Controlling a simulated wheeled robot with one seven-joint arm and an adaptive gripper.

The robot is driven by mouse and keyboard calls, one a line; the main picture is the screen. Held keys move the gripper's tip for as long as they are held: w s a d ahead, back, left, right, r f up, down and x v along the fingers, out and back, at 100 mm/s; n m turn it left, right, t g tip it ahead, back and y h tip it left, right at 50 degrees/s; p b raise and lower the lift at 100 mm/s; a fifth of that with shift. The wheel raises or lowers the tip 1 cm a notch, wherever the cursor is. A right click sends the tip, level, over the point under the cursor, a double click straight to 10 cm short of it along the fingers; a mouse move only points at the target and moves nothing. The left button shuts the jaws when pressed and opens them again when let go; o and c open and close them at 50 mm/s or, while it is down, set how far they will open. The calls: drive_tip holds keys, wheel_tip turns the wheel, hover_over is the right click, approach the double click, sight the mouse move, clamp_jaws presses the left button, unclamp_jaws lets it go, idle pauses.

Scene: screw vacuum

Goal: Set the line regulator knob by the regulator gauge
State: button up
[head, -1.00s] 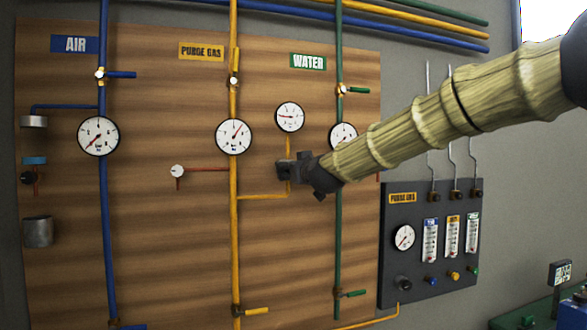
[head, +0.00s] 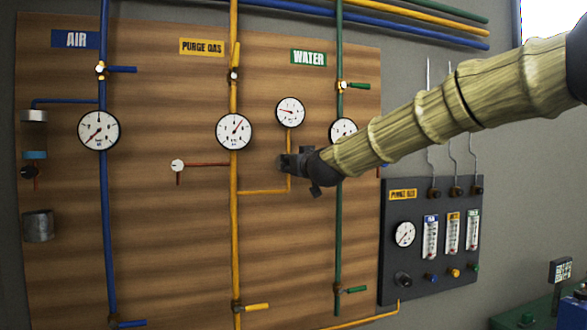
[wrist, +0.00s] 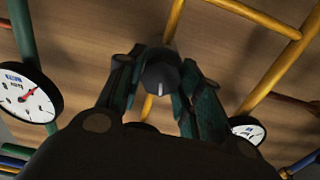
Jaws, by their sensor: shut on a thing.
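The regulator gauge (head: 290,112) is a small white dial with a red needle pointing left and slightly up. It sits on top of a yellow branch pipe (head: 289,178), just above my gripper. My gripper (head: 284,163) is at the branch below this dial, its fingers shut. In the wrist view, my gripper (wrist: 160,92) has a finger on each side of the dark line regulator knob (wrist: 160,75), which has a white pointer mark on its face. The dial's numbers are too small to read.
The purge gas gauge (head: 234,132) is left of the gripper, and the water gauge (head: 343,133) is partly behind my arm. A dark flowmeter panel (head: 418,274) stands at lower right.

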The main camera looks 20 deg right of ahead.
drive_tip(key=m+b, duration=0.5)
drive_tip(key=m, duration=0.6)
drive_tip(key=shift+d, duration=0.2)
idle(0.4)
drive_tip(key=o, duration=1)
drive_tip(key=shift+o, duration=0.2)
drive_tip(key=shift+s, duration=0.1)
drive_tip(key=s, duration=1.1)
drive_tip(key=shift+s+d, duration=0.25)
drive_tip(key=shift+s, duration=0.1)
